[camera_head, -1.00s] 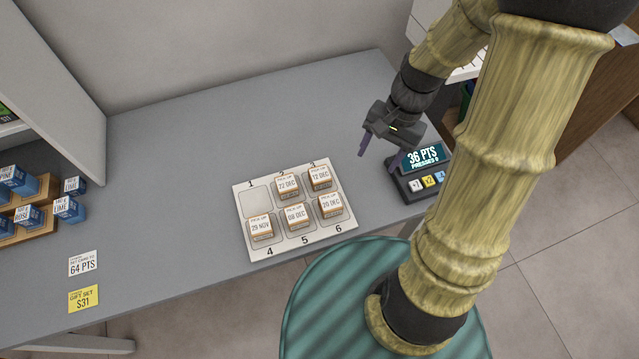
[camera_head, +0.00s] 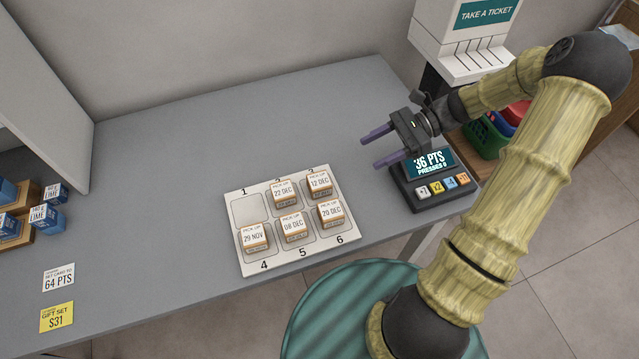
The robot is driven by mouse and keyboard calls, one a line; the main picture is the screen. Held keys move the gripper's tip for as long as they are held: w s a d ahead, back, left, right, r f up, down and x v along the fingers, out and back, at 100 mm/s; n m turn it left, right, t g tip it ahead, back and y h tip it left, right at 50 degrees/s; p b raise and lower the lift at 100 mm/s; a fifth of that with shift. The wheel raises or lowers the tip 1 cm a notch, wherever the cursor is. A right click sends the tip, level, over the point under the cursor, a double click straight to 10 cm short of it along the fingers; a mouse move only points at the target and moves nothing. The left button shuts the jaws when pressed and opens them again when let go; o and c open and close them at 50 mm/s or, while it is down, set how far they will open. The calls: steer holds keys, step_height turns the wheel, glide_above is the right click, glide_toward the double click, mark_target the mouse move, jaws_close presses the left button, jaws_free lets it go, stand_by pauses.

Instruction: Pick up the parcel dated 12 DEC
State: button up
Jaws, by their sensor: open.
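The parcel dated 12 DEC (camera_head: 319,184) sits upright in slot 3, the back right place of the white numbered tray (camera_head: 248,191) on the counter. The parcel dated 22 DEC (camera_head: 283,194) stands to its left. In the front row are 29 NOV (camera_head: 253,237), 08 DEC (camera_head: 292,227) and 20 DEC (camera_head: 330,213). Slot 1 is empty. My gripper (camera_head: 369,150) is open and empty, above the counter to the right of and behind the 12 DEC parcel, apart from it. Its two purple fingers point left.
A points device (camera_head: 432,181) reading 36 PTS stands right of the tray, just below my gripper. A ticket machine (camera_head: 464,40) is behind it. Blue boxes (camera_head: 47,219) sit at far left, near 64 PTS (camera_head: 58,278) and $31 (camera_head: 57,317) cards. The counter (camera_head: 230,130) behind the tray is clear.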

mark_target(322, 179)
steer(key=x, duration=1.1)
steer(key=shift+s+a+f, duration=0.2)
steer(key=shift+a, duration=0.15)
steer(key=x, duration=0.5)
steer(key=shift+a+f, duration=0.1)
steer(key=shift+f, duration=0.15)
steer(key=shift+s, duration=0.15)
